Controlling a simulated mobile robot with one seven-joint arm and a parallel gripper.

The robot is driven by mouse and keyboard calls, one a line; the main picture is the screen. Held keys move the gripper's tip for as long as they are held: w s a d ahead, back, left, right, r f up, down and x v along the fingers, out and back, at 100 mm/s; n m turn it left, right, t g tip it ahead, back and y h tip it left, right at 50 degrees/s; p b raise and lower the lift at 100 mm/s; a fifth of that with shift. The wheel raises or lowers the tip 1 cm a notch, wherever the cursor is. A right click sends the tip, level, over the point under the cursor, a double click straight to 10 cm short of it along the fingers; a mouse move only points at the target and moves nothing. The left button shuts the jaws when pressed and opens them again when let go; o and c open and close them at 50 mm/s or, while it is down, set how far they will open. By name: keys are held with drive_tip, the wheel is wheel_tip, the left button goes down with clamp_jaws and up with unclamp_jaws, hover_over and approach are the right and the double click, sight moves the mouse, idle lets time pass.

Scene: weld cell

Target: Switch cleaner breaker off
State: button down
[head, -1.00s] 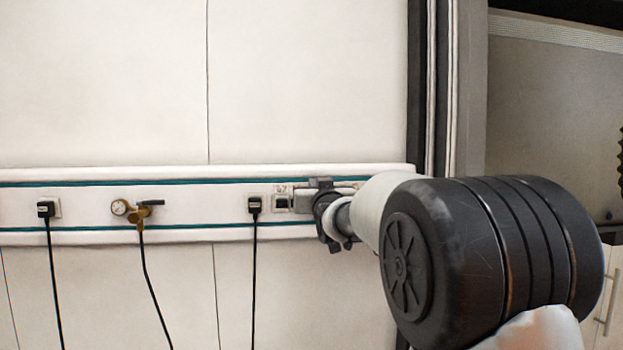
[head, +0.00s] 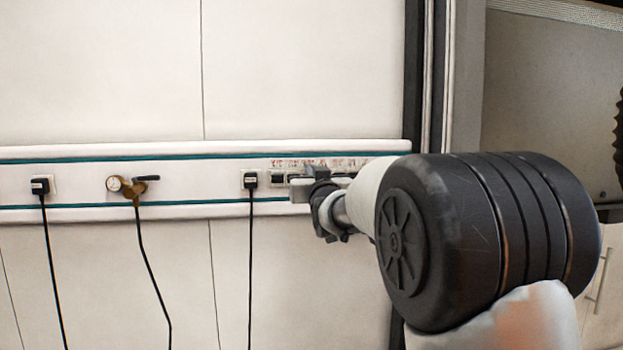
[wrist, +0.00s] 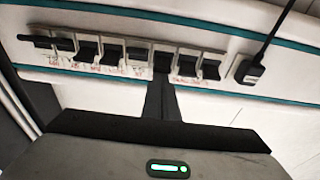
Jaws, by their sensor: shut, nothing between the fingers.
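A row of breakers (wrist: 112,54) with dark rocker switches is set in the white wall rail. In the head view only the left breakers (head: 278,179) show clearly; my gripper and arm hide part of the row. Red handwritten labels (wrist: 187,66) run along the row but are too small to read, so I cannot tell which breaker is the cleaner's. My gripper (wrist: 162,82) is shut and empty. Its fingertips overlap one dark switch in the right half of the row in the wrist view; contact cannot be told. In the head view my gripper (head: 298,188) is at the rail.
A black plug with a cable (head: 250,181) sits beside the breakers; it also shows in the wrist view (wrist: 250,70). A brass valve with a gauge (head: 126,186) and another plug (head: 41,186) are farther left.

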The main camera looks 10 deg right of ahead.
drive_tip(key=shift+s+f+t+b, duration=0.15)
drive_tip(key=shift+f+t+b, duration=0.55)
drive_tip(key=shift+b, duration=2.6)
drive_tip(key=s+f+t+b, duration=0.4)
drive_tip(key=s+f+b, duration=0.2)
drive_tip(key=b, duration=0.9)
drive_tip(key=shift+s+f, duration=0.4)
drive_tip(key=shift+s, duration=0.75)
